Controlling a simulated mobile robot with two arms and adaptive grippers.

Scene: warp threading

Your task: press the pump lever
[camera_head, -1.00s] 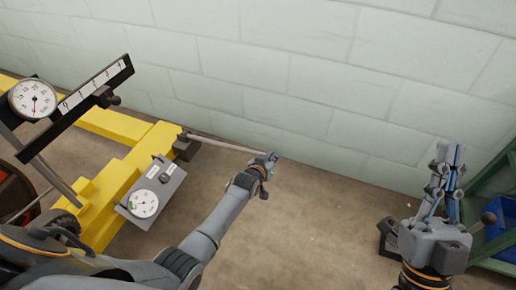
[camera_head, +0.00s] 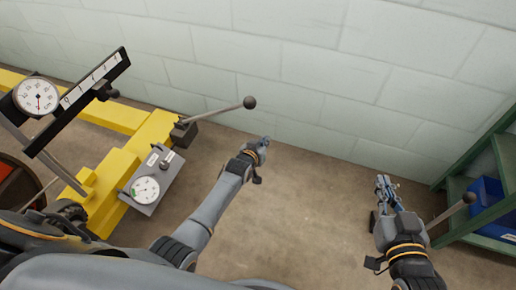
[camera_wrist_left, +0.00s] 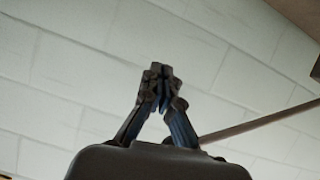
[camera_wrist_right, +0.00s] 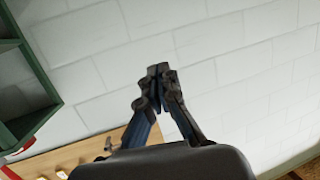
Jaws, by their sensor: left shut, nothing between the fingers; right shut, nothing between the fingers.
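The pump lever (camera_head: 225,110) is a thin grey rod with a dark ball at its tip. It rises to the right from a dark block (camera_head: 184,134) on the yellow frame (camera_head: 110,180). My left gripper (camera_head: 265,142) is shut and empty, below and slightly right of the ball, apart from it in the picture. In the left wrist view its fingertips (camera_wrist_left: 160,70) meet, and a rod (camera_wrist_left: 255,123) passes at the right. My right gripper (camera_head: 383,180) is shut and empty over the floor at the right; its closed fingertips (camera_wrist_right: 158,70) show in the right wrist view.
A second rod with a ball (camera_head: 468,197) stands just right of my right gripper. A green shelf (camera_head: 460,190) with a blue bin (camera_head: 487,203) is at the right edge. A grey gauge box (camera_head: 152,180) and a dial (camera_head: 37,96) are left. Bare floor lies between my grippers.

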